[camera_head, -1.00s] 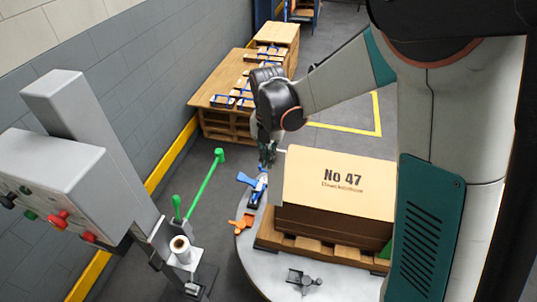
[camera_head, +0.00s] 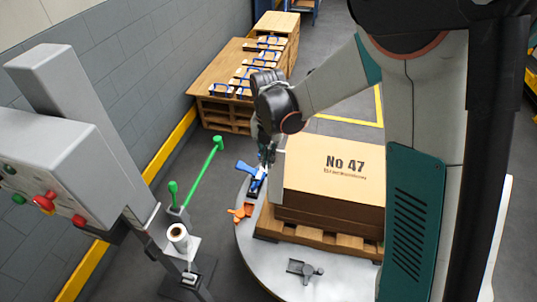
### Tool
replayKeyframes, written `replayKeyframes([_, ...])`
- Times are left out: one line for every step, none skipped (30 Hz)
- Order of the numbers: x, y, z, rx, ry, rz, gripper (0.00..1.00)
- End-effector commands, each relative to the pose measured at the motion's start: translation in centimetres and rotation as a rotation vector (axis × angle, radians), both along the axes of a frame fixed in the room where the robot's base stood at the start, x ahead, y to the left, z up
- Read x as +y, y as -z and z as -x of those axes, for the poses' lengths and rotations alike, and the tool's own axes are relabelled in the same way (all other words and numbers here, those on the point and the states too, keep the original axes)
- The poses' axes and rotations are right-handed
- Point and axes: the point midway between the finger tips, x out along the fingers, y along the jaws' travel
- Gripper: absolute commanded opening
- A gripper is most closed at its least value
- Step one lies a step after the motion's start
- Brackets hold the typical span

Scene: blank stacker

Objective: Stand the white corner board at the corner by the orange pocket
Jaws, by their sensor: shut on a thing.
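The orange pocket (camera_head: 242,212) lies on the round grey turntable (camera_head: 247,238), by the near left corner of the pallet.
A box marked No 47 (camera_head: 320,165) stands on a wooden pallet (camera_head: 322,241). A grey pocket (camera_head: 304,269) lies in front. A grey machine (camera_head: 65,150) with a green rod (camera_head: 203,174) stands left. Blue-handled pieces (camera_head: 243,85) lie on wooden stacks behind.

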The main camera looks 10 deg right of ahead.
Motion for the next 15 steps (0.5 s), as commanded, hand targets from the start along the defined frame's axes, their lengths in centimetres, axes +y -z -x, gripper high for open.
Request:
replayKeyframes([0.0,0.6,0.0,0.0,0.0,0.0,0.0])
replayKeyframes([0.0,0.8,0.0,0.0,0.0,0.0,0.0])
replayKeyframes([0.0,1.1,0.0,0.0,0.0,0.0,0.0])
replayKeyframes([0.0,1.3,0.0,0.0,0.0,0.0,0.0])
replayKeyframes([0.0,1.5,0.0,0.0,0.0,0.0,0.0])
replayKeyframes([0.0,1.8,0.0,0.0,0.0,0.0,0.0])
replayKeyframes([0.0,2.0,0.0,0.0,0.0,0.0,0.0])
replayKeyframes([0.0,2.3,0.0,0.0,0.0,0.0,0.0])
replayKeyframes([0.0,2.5,0.0,0.0,0.0,0.0,0.0])
replayKeyframes([0.0,2.8,0.0,0.0,0.0,0.0,0.0])
replayKeyframes([0.0,3.0,0.0,0.0,0.0,0.0,0.0])
replayKeyframes([0.0,3.3,0.0,0.0,0.0,0.0,0.0])
replayKeyframes([0.0,3.5,0.0,0.0,0.0,0.0,0.0])
replayKeyframes([0.0,3.7,0.0,0.0,0.0,0.0,0.0])
replayKeyframes([0.0,4.0,0.0,0.0,0.0,0.0,0.0])
